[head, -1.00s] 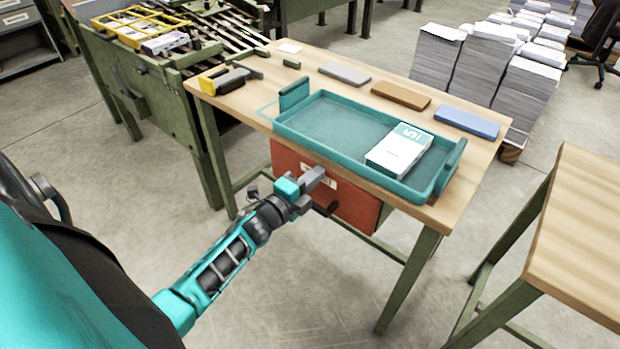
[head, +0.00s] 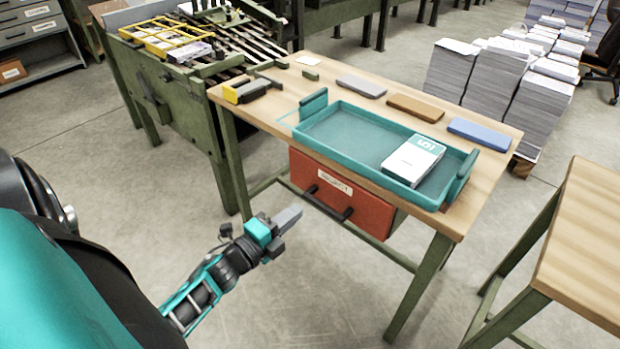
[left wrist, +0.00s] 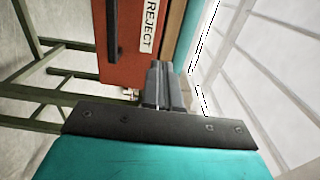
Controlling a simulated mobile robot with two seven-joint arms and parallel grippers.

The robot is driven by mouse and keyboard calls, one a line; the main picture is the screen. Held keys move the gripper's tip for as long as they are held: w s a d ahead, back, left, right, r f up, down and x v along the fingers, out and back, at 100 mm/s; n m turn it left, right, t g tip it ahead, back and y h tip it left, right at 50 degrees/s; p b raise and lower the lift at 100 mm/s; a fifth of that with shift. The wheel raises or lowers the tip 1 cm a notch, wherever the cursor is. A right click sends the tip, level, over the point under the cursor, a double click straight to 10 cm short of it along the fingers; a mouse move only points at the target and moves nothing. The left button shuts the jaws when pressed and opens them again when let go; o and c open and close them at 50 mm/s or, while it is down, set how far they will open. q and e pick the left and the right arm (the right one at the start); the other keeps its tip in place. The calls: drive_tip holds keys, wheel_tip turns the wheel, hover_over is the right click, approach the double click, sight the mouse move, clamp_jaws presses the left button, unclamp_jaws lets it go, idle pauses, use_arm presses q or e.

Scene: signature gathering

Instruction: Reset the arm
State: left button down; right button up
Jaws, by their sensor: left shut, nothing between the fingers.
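My left arm comes in from the lower left in the head view. Its gripper (head: 290,216) is shut and empty, in the air in front of the workbench, below the tabletop and left of the red drawer's handle. In the left wrist view the two grey fingers (left wrist: 166,85) lie together with nothing between them. The red drawer (head: 345,195) with a black handle and a label hangs under the table; its front (left wrist: 135,50) also shows in the left wrist view, with a "REJECT" label. My right gripper is not in view.
A teal tray (head: 330,138) holding a white box (head: 414,160) sits on the wooden table. Grey, brown and blue blocks lie behind it. A second wooden table (head: 590,245) stands at right. Paper stacks (head: 490,75) stand behind.

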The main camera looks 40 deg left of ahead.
use_arm(q)
drive_tip(key=shift+s, duration=0.2)
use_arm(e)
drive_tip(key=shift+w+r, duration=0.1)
use_arm(q)
drive_tip(key=s+d+r+n+g+p, duration=0.2)
drive_tip(key=s+d+n+p, duration=0.3)
drive_tip(key=d+n, duration=0.3)
drive_tip(key=s+d+r+n+g+p, duration=0.3)
drive_tip(key=s+d+n+g+p, duration=0.1)
drive_tip(key=d+n, duration=0.4)
drive_tip(key=shift+s+d+g+h+p, duration=0.15)
drive_tip(key=shift+s+g+h+p, duration=0.2)
drive_tip(key=shift+g+p, duration=0.4)
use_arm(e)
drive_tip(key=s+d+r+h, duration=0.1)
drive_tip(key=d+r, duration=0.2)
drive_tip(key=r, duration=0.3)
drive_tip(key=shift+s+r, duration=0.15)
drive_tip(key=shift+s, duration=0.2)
